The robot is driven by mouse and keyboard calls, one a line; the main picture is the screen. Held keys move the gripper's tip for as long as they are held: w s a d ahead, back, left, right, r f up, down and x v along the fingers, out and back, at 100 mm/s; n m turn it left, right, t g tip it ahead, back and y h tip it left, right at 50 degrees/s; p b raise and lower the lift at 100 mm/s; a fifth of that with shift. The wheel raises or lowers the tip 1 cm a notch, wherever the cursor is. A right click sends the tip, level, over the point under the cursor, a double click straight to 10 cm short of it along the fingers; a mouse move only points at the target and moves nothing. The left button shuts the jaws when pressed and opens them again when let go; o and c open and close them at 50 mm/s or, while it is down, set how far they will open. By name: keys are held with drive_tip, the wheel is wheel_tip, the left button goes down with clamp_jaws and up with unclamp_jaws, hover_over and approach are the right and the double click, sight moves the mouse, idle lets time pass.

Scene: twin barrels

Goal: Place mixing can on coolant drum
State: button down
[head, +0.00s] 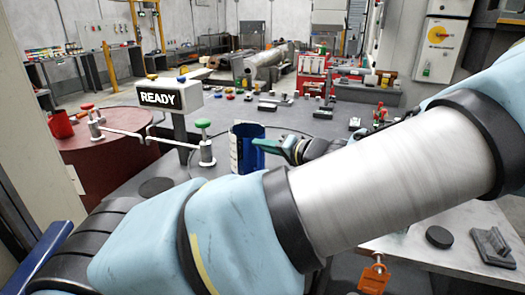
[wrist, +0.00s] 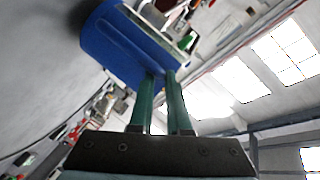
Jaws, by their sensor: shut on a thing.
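A blue can with a pale label panel, which I take as the mixing can (head: 239,158), is near the middle of the head view. My gripper (head: 268,146) has green fingers, shut on the can's right side. In the wrist view the can (wrist: 112,45) is at the fingertips (wrist: 162,78), seen tilted. The can appears over a grey round drum top (head: 222,171) with a green-knobbed valve, probably the coolant drum. My arm hides much of this drum, and I cannot tell whether the can touches it.
A dark red drum (head: 98,165) at left carries a red-knobbed valve and a red can (head: 60,125). A READY sign (head: 168,95) on a post stands between the valves. The green-knobbed valve (head: 205,145) is close left of the held can. A workbench (head: 460,220) is at right.

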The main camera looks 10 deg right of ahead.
drive_tip(key=shift+f, duration=0.95)
drive_tip(key=shift+f, duration=0.15)
drive_tip(key=c, duration=0.9)
unclamp_jaws()
